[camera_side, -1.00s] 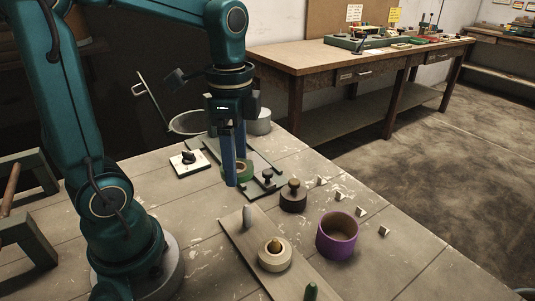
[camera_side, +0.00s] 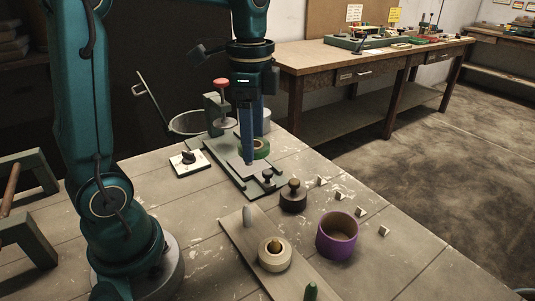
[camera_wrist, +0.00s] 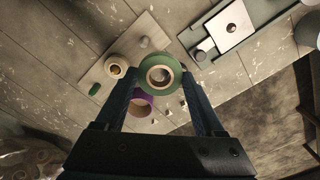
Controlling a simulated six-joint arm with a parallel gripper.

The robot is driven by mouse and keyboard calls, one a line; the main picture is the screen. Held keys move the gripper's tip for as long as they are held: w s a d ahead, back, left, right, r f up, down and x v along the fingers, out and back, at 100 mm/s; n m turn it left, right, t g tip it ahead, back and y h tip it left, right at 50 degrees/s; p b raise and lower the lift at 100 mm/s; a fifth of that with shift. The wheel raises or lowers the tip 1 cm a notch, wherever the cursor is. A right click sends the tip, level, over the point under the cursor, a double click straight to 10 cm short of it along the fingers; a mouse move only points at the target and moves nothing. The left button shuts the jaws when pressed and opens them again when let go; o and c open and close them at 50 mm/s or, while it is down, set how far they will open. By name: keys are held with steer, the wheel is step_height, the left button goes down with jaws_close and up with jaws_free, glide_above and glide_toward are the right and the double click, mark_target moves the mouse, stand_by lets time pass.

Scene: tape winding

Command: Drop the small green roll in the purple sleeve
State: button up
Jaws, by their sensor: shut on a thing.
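My gripper (camera_side: 254,149) is shut on the small green roll (camera_side: 263,148), with the blue fingers on either side of it. In the wrist view the green roll (camera_wrist: 171,66) sits between the fingertips (camera_wrist: 161,82), its pale core facing the camera. In the side view it is above the green-edged plate, partly hidden by a finger. The purple sleeve (camera_side: 337,240) stands open end up on the table at the front right, well apart from the gripper. It also shows in the wrist view (camera_wrist: 139,110), partly hidden behind the roll and a finger.
A wooden board (camera_side: 238,232) holds a cream roll (camera_side: 274,258) and pegs. A dark knobbed weight (camera_side: 293,198) stands between the plate (camera_side: 250,187) and the sleeve. Small pale blocks (camera_side: 361,211) lie beyond the sleeve. A red-topped post (camera_side: 220,85) stands behind the plate.

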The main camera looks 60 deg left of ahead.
steer(key=w+d+f+m, duration=0.1)
steer(key=w+d+m, duration=0.2)
steer(key=w+d, duration=0.45)
steer(key=shift+w+d+f+m, duration=0.2)
steer(key=shift+d+f+m, duration=0.25)
steer(key=shift+d+f, duration=0.95)
steer(key=shift+w+d+f+m, duration=0.2)
steer(key=shift+d+f+m, duration=0.2)
steer(key=shift+d+f, duration=0.95)
steer(key=shift+w+d+f+m, duration=0.2)
steer(key=shift+d+f+m, duration=0.45)
steer(key=shift+f, duration=1.3)
steer(key=shift+d+f, duration=0.15)
steer(key=o, duration=1.3)
steer(key=shift+n, duration=0.3)
steer(key=shift+r, duration=3.05)
